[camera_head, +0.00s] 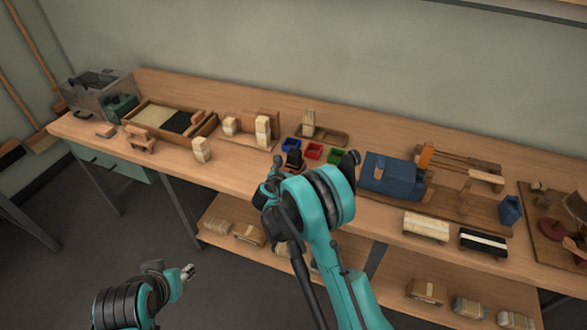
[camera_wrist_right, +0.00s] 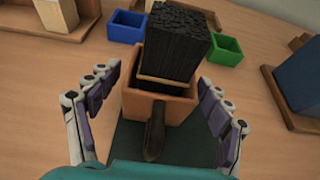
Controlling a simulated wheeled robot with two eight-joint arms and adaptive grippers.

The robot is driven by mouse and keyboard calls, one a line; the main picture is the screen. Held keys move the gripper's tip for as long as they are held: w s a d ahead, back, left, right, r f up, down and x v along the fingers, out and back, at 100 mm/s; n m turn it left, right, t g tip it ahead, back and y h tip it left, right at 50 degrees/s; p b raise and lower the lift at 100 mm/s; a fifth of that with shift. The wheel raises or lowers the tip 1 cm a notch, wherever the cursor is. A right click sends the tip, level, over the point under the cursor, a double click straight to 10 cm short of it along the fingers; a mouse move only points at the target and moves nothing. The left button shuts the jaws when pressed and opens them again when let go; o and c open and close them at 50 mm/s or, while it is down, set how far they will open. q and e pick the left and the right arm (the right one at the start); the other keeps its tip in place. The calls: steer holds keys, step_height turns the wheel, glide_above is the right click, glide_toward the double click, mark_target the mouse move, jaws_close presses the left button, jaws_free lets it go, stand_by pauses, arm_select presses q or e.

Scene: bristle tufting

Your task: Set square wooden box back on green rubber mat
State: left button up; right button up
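The square wooden box (camera_wrist_right: 180,107) is an orange-brown open box in the right wrist view. A banded black bristle bundle (camera_wrist_right: 178,42) stands up out of it, and a dark handle-like piece (camera_wrist_right: 155,135) shows at its front. The dark green mat (camera_wrist_right: 190,147) shows under and in front of the box; whether the box rests fully on it I cannot tell. My right gripper (camera_wrist_right: 160,98) is open, its fingers on either side of the box with gaps. In the head view my right arm hides most of this spot. My left gripper (camera_head: 188,272) hangs before the bench, seemingly empty.
A blue bin (camera_wrist_right: 126,27) and a green bin (camera_wrist_right: 225,50) stand just behind the box, with a red bin (camera_head: 313,151) between them in the head view. A blue block-like machine (camera_head: 392,175) stands to the right. Pale bristle blocks (camera_head: 201,149) stand to the left.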

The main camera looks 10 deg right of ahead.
steer(key=shift+r, duration=0.25)
steer(key=p+v, duration=0.3)
steer(key=v, duration=0.8)
steer(key=shift+s+a, duration=0.2)
steer(key=shift+a, duration=0.05)
steer(key=s+d+r+m+g+y, duration=0.3)
steer(key=s+d+r+m, duration=0.4)
steer(key=s+r+m, duration=0.6)
steer(key=s+a+m+g+y, duration=0.1)
steer(key=s+m+y, duration=0.3)
steer(key=s+m, duration=1.2)
steer(key=shift+s+a+f, duration=0.15)
steer(key=shift+s+f, duration=0.3)
steer(key=shift+s, duration=0.15)
